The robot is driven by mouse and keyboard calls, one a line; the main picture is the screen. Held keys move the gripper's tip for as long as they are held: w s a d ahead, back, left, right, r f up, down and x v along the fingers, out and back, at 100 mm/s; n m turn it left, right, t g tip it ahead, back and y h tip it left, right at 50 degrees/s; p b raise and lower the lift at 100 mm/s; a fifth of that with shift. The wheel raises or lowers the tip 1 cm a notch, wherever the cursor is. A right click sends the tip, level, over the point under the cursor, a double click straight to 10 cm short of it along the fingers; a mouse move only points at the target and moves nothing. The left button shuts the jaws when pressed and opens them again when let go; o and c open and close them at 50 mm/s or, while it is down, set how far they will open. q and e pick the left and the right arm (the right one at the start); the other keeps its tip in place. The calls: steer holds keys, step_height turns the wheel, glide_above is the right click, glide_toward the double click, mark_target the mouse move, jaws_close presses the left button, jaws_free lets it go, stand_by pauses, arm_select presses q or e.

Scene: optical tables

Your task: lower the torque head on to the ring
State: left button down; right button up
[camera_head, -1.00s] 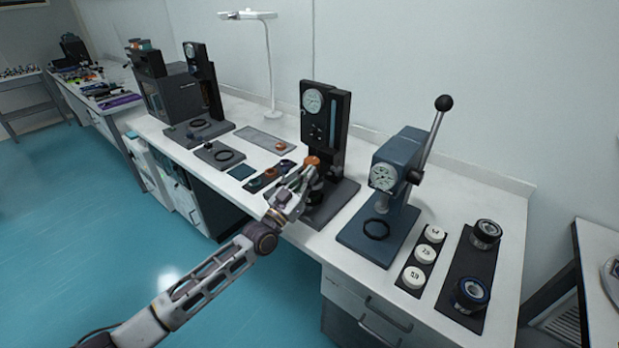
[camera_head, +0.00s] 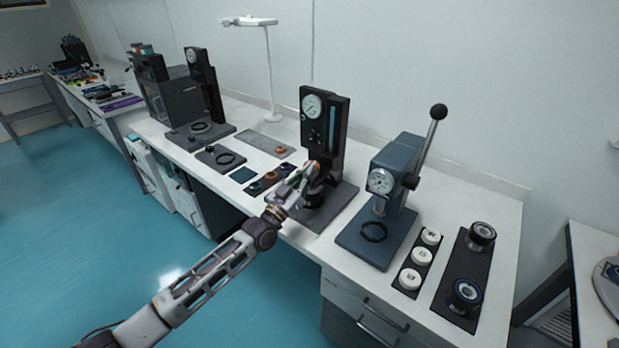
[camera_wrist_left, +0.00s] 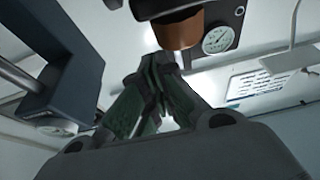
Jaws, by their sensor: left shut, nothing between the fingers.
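The torque head seems to be the copper-orange cylinder on the black column stand (camera_head: 325,125) with a dial. It shows large at the top of the left wrist view (camera_wrist_left: 178,32), and only a sliver shows in the head view. My left gripper (camera_head: 312,172) is shut and empty, its fingertips at the head's front, just below it in the wrist view (camera_wrist_left: 160,62). I cannot tell whether they touch. A dark round piece (camera_head: 313,198) stands below the head on the stand's base. The ring under the head cannot be made out. My right gripper is out of view.
A blue lever press (camera_head: 392,180) stands close on the right, its lever up. White round pieces (camera_head: 421,256) and two dark cylinders (camera_head: 467,293) lie further right. A dark tray with coloured rings (camera_head: 268,182) lies left of the stand. A lamp (camera_head: 268,65) stands behind.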

arm_select(q)
steer(key=v, duration=0.9)
steer(key=shift+s+a+r+b, duration=0.3)
steer(key=shift+s+b, duration=0.05)
steer(key=shift+b, duration=0.1)
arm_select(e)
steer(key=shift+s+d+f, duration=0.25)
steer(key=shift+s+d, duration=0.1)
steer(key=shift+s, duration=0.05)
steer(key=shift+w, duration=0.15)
